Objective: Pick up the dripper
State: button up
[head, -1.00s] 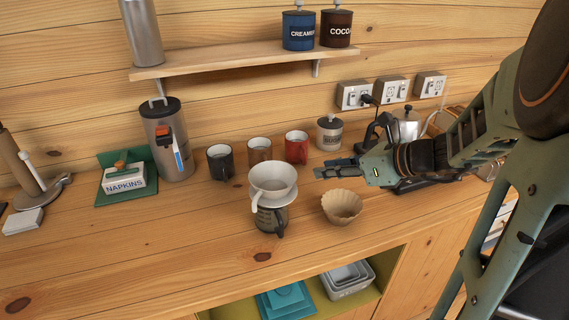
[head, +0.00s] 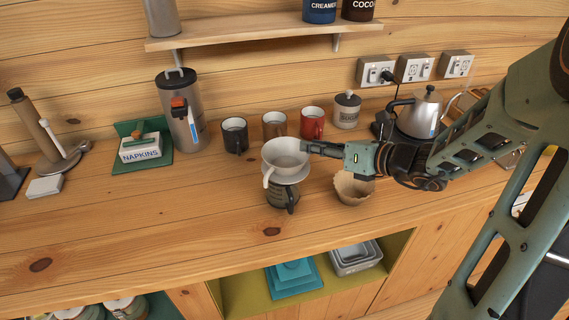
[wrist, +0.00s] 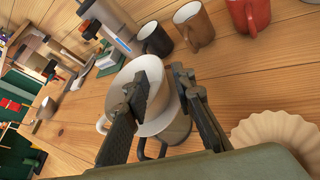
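My gripper (head: 310,148) is at the dripper's right rim in the head view. In the wrist view my gripper (wrist: 160,76) is open, one finger over the dripper's (wrist: 139,67) mouth and the other by its outer right side. The near wall lies between the fingers, which look apart. Whether either finger touches the wall is unclear. The carafe (wrist: 172,137) shows below, partly hidden by the fingers.
A paper filter (head: 352,190) stands just right of the carafe, under my gripper. Black, brown and red mugs (head: 312,122) stand behind. A kettle (head: 422,115) is at the right near my arm. The counter's left front (head: 150,220) is clear.

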aim_at(283, 163)
jog(key=shift+x, duration=1.4)
grip_shut()
